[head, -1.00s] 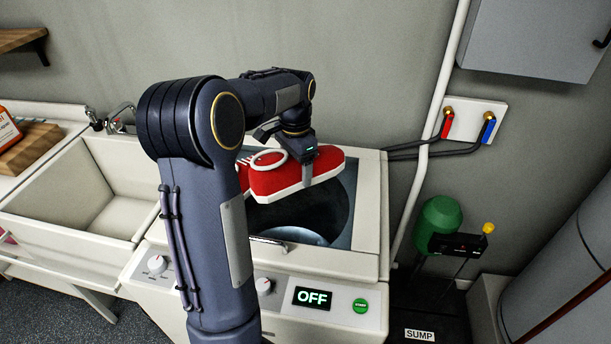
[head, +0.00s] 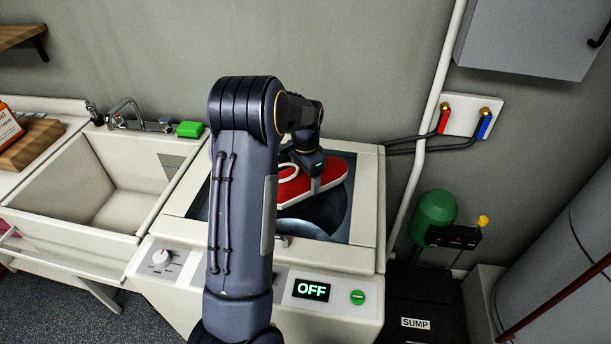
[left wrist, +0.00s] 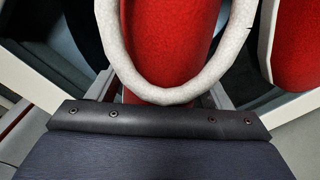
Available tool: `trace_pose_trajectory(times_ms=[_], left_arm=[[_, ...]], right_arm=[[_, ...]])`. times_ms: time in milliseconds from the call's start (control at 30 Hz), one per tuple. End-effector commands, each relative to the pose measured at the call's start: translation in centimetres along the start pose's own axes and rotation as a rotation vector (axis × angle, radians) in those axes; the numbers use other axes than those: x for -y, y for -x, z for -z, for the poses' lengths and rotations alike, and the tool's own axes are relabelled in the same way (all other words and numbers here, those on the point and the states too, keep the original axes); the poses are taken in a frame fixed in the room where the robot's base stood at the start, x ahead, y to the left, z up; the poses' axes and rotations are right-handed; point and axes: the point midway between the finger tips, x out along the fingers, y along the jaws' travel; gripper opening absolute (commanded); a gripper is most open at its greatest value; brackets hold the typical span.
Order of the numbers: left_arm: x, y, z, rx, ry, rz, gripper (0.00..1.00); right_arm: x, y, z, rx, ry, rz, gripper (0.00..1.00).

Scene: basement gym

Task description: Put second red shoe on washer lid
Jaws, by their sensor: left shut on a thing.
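A red shoe (head: 336,172) with a white sole is in my left gripper (head: 314,182), whose jaws are shut on it. It is over the washer lid (head: 367,205), a pale frame around a dark window with the drum showing through. I cannot tell whether its sole touches the lid. In the left wrist view the red shoe (left wrist: 165,45) with a white loop fills the middle. A second red shoe (left wrist: 300,45) with a white edge shows at the right there; in the head view my left arm hides it. My right gripper is not in view.
A sink (head: 95,195) with a tap (head: 125,110) and a green block (head: 189,129) is left of the washer. A white pipe (head: 420,150) rises on the right, near a green sump unit (head: 437,208). The washer's front panel (head: 335,310) reads OFF.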

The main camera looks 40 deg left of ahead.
Motion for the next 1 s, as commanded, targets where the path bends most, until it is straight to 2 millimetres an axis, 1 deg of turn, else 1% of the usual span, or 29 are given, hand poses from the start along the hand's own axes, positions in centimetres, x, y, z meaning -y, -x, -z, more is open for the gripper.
trace_pose_trajectory(times_ms=[100,133,267,533,600,667,767,1000], left_arm=[[0.0,-0.4,0.0,-0.001,0.000,0.000,0.43],[0.0,-0.3,0.0,0.000,0.000,0.000,0.77],[0.0,-0.3,0.0,0.000,0.000,0.000,0.94],[0.0,-0.2,0.0,0.000,0.000,0.000,0.95],[0.0,0.2,0.0,0.000,0.000,0.000,0.95],[0.0,0.5,0.0,-0.002,0.000,0.001,0.95],[0.0,1.9,0.1,-0.004,0.000,0.001,0.95],[0.0,7.2,0.1,-0.006,-0.001,0.003,0.95]], right_arm=[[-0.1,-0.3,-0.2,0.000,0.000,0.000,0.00],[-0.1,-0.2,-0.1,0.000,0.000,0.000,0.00],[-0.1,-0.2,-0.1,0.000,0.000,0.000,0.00],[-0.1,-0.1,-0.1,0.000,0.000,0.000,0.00],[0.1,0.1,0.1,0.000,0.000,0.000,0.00],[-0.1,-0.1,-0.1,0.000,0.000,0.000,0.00],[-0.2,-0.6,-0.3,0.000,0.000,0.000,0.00],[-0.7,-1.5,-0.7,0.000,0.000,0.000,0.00]])
